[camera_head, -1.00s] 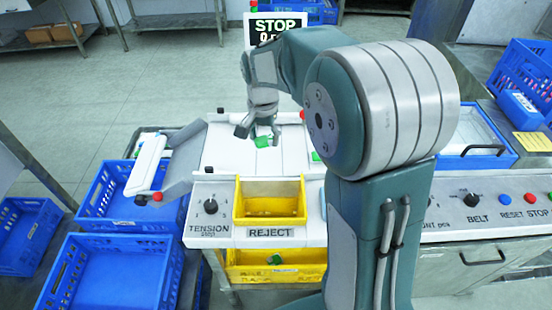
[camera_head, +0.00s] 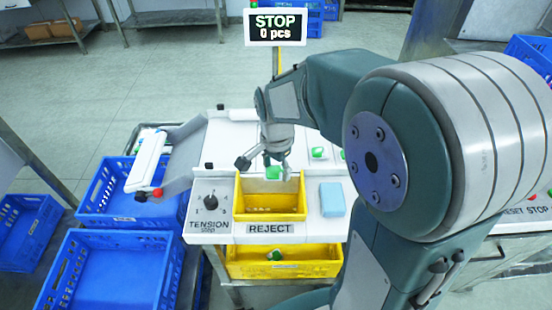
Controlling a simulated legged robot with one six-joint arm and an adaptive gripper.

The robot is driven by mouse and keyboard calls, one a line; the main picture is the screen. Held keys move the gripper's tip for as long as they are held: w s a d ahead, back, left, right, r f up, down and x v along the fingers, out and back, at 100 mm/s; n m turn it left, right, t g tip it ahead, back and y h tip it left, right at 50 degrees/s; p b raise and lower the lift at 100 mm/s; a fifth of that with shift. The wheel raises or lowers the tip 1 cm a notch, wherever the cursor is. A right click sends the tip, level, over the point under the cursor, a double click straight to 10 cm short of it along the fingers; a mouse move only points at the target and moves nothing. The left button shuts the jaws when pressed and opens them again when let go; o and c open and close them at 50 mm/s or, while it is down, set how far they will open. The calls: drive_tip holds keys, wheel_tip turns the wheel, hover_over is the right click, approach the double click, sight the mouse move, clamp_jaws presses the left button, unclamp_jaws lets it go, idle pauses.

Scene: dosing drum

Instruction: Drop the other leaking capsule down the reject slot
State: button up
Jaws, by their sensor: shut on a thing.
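My gripper (camera_head: 264,166) is shut on a green and white capsule (camera_head: 273,173). It holds the capsule over the back part of the yellow reject slot (camera_head: 240,207), which is marked REJECT on the white panel. The slot's mouth is open below the capsule. Another green capsule (camera_head: 275,255) lies in the yellow bin (camera_head: 320,262) under the panel. Another green and white capsule (camera_head: 318,153) lies on the white surface to the right of my gripper, and one more (camera_head: 343,155) is partly hidden by my arm.
A light blue block (camera_head: 332,200) lies right of the slot. The TENSION knob (camera_head: 211,202) is at its left. Blue crates (camera_head: 110,262) stand on the left. A display (camera_head: 275,27) reads STOP, 0 pcs. My arm hides much of the right side.

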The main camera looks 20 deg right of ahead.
sight(276, 170)
drive_tip(key=shift+f, duration=0.9)
drive_tip(key=o, duration=0.7)
wheel_tip(276, 170, up, 12)
drive_tip(key=shift+f, duration=0.1)
